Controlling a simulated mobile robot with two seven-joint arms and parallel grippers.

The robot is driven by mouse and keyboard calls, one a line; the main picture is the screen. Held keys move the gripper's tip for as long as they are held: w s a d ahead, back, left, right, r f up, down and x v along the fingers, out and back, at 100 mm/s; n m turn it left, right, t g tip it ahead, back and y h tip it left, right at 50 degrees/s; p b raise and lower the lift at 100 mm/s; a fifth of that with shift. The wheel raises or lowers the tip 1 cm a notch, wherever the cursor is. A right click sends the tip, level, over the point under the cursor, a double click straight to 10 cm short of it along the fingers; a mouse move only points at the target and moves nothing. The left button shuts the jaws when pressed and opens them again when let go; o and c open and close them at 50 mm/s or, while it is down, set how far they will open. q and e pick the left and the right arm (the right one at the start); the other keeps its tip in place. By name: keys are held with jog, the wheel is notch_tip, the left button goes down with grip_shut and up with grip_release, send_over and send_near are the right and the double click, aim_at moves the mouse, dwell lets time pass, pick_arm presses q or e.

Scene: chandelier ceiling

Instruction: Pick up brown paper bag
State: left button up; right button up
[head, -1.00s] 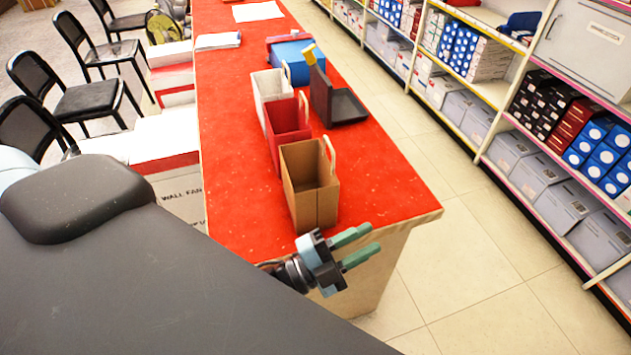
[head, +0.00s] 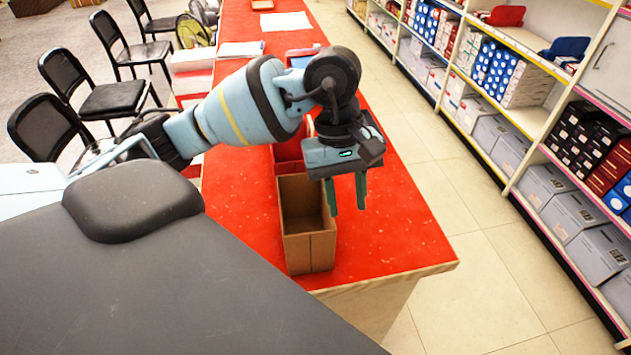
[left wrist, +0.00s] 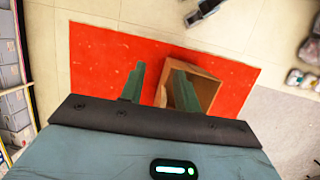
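The brown paper bag (head: 309,252) stands upright and open-topped near the front end of the red counter. My left gripper (head: 347,207) points down at the bag's upper right edge, fingers apart and nothing between them. In the left wrist view, the bag (left wrist: 209,92) lies behind the right finger of the gripper (left wrist: 159,82); I cannot tell whether that finger is inside or above the opening. The bag's handle is hidden.
A red bag (head: 287,161) stands directly behind the brown one, partly covered by my left arm. The red counter (head: 400,225) is clear to the right of the bag. Shelves (head: 520,130) line the right side beyond an open aisle; black chairs (head: 112,97) stand at left.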

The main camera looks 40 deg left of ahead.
pick_arm(q)
jog(key=w+a+r+t+y, duration=0.1)
jog(key=w+a+r+y, duration=0.2)
jog(key=a, duration=0.3)
jog(key=shift+m, duration=0.3)
jog(key=shift+w+d+f, duration=0.1)
jog(key=shift+f, duration=1.8)
jog(key=shift+d+f, duration=0.1)
jog(key=shift+f, duration=1.8)
grip_shut()
